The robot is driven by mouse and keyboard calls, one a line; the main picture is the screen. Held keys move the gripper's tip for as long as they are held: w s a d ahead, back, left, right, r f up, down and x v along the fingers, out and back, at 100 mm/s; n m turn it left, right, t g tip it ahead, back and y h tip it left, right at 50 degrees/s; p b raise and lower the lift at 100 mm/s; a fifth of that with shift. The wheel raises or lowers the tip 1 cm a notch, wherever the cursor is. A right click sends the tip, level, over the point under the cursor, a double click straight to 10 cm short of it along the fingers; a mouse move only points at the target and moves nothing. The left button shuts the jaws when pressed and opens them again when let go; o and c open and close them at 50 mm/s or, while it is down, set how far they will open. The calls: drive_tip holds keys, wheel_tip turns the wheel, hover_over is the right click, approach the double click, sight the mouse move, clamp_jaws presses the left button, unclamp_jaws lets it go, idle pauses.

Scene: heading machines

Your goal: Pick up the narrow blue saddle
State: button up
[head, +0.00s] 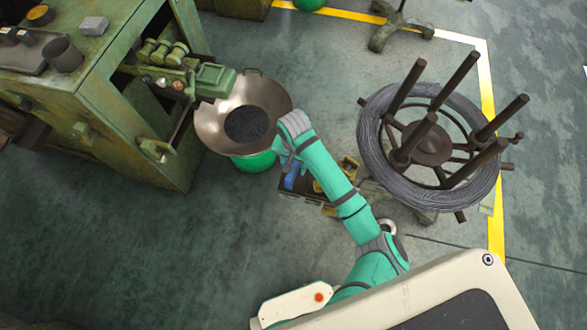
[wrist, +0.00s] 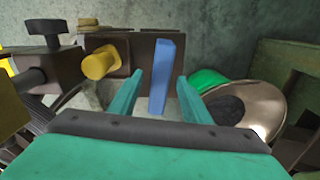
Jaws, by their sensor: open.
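The narrow blue saddle (wrist: 161,76) stands as a slim upright block in the wrist view, on or against a dark brown box-like part. It also shows in the head view (head: 292,177), partly hidden by my arm, near the front of the dark box. My gripper (wrist: 160,80) is open and empty, with one green finger on each side of the saddle as seen from the wrist. In the head view my gripper (head: 283,158) is just above the saddle.
A yellow cylindrical part (wrist: 101,62) sits left of the saddle. A metal pan (head: 215,125) with dark contents stands on a green bucket (head: 254,162) beside the green machine (head: 150,120). A wire coil on a dark spoked reel (head: 430,140) stands right. Floor at lower left is clear.

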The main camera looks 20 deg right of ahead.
wheel_tip(320, 180, down, 5)
idle(0.3)
drive_tip(key=shift+w, duration=0.1)
clamp_jaws()
drive_tip(key=shift+r, duration=0.15)
